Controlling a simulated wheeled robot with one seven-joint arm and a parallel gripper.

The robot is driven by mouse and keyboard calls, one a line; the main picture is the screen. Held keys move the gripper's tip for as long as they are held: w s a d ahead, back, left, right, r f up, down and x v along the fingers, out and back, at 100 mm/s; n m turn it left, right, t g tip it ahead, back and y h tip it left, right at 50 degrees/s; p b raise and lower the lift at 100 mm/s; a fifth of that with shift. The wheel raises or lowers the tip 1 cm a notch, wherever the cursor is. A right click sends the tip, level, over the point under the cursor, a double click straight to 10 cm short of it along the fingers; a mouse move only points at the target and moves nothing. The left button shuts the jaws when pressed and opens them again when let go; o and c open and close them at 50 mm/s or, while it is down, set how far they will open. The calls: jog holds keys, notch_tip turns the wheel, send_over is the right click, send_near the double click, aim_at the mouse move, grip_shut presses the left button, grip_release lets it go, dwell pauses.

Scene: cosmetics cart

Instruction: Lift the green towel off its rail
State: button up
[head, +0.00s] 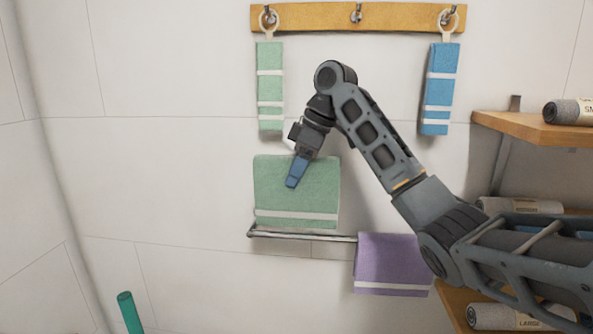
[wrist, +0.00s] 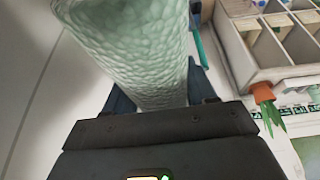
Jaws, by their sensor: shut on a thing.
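The green towel (head: 320,185), with a white stripe near its lower edge, shows against the wall. Its lower edge appears just above the metal rail (head: 300,237), whose bar is visible below it. My gripper (head: 292,184) is at the towel's upper middle and shut on it. In the wrist view the towel (wrist: 140,50) fills the space in front of my gripper and hides most of the fingers. A purple towel (head: 390,262) hangs on the right part of the rail.
A wooden hook board (head: 310,17) above carries a narrow green towel (head: 269,88) and a blue towel (head: 440,85). Wooden shelves (head: 535,127) with rolled items stand at the right. The wrist view shows a compartmented box (wrist: 240,60) and an orange-and-green item (wrist: 263,93).

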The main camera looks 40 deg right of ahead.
aim_at(322, 183)
jog(key=shift+r, duration=0.25)
jog(key=shift+s+a+p, duration=0.45)
jog(key=shift+s+p, duration=0.2)
jog(key=shift+s, duration=0.95)
jog(key=shift+s+a+p, duration=0.5)
jog(key=shift+s+p, duration=0.2)
jog(key=shift+s, duration=0.95)
jog(key=shift+s+a+p, duration=0.45)
jog(key=shift+s+p, duration=0.2)
jog(key=shift+s, duration=0.95)
